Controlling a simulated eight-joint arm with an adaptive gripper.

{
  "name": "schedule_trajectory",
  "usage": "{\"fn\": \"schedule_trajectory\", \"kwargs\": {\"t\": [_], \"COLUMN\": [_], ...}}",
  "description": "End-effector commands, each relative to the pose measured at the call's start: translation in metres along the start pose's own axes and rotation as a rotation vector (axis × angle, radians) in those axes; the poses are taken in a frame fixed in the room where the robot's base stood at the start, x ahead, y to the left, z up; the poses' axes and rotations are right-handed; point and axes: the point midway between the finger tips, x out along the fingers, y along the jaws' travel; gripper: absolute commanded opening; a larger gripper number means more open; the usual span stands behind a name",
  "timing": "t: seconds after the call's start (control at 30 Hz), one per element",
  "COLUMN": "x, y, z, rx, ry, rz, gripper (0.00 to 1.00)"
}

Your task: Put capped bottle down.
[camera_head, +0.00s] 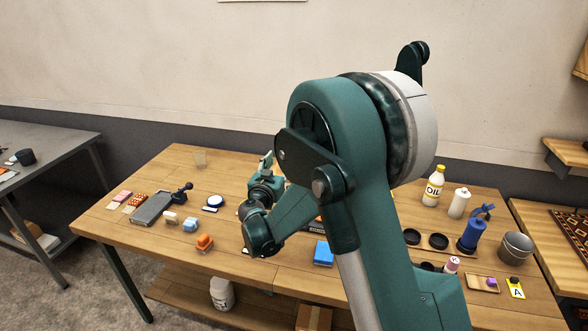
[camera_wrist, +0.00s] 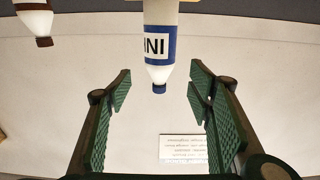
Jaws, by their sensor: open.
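In the wrist view, which is upside down, a white bottle with a blue label band (camera_wrist: 160,45) and a blue cap stands upright. It is in line with the gap between the fingers of my gripper (camera_wrist: 160,80). The fingers are open on either side of its cap end; I see no contact. A second white bottle with a dark red cap (camera_wrist: 35,20) is at the upper left, apart from the fingers. In the head view my gripper (camera_head: 266,162) is over the back of the table, partly behind my arm. I cannot pick out the blue-capped bottle there; my arm hides that area.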

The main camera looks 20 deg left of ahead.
Motion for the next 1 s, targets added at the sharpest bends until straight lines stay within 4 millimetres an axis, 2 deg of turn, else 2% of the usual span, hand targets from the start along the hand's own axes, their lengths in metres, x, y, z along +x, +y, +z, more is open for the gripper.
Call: {"fn": "schedule_trajectory", "kwargs": {"t": [0.33,0.53,0.77,1.0], "x": [0.000,0.002,0.003,-0.005], "y": [0.003,0.023,0.079,0.151], "z": [-0.001,-0.011,-0.034,-0.059], "rx": [-0.001,-0.008,-0.028,-0.053], "ry": [-0.002,-0.024,-0.086,-0.173], "rz": [0.002,0.023,0.073,0.131], "gripper": [0.52,0.52,0.52,0.52]}}
